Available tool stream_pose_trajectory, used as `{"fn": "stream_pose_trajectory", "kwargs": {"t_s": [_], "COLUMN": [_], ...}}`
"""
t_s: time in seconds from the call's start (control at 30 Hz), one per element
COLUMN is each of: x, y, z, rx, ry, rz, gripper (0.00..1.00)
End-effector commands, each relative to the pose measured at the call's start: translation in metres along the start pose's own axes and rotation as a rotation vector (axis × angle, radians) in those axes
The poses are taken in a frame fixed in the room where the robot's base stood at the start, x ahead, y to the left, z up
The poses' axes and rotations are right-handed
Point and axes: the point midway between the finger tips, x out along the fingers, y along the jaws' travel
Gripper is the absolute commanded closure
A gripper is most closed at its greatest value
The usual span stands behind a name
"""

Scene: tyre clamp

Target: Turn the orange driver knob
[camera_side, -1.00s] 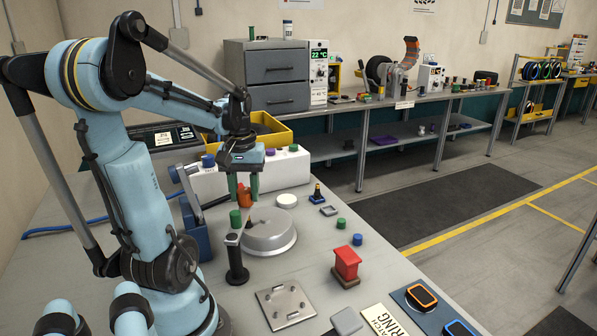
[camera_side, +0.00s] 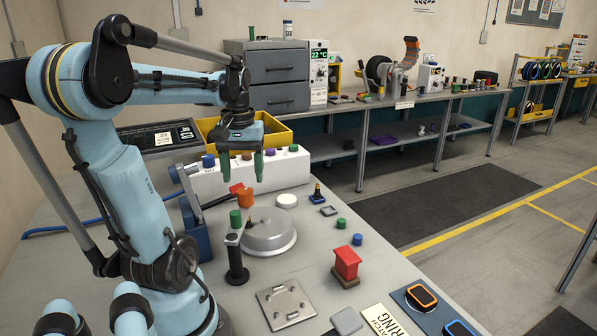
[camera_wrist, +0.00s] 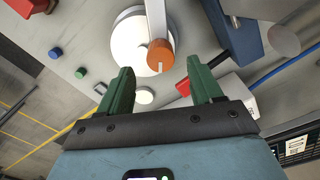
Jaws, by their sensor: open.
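A red-tipped lever (camera_side: 236,188) lies close to the knob, left of it. A white box with coloured buttons (camera_side: 285,172) stands behind. A white round cap (camera_side: 287,201) and a red block (camera_side: 346,263) stand to the right. A metal plate (camera_side: 285,305) lies in front.

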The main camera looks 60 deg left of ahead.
Motion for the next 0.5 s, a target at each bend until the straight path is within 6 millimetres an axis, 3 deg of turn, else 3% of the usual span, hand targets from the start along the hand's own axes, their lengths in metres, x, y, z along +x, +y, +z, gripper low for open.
{"fn": "stream_pose_trajectory", "kwargs": {"t_s": [0.3, 0.5], "x": [-0.05, -0.067], "y": [0.0, 0.0], "z": [0.0, 0.0], "rx": [0.0, 0.0], "ry": [0.0, 0.0], "rz": [0.0, 0.0], "gripper": [0.35, 0.35]}}
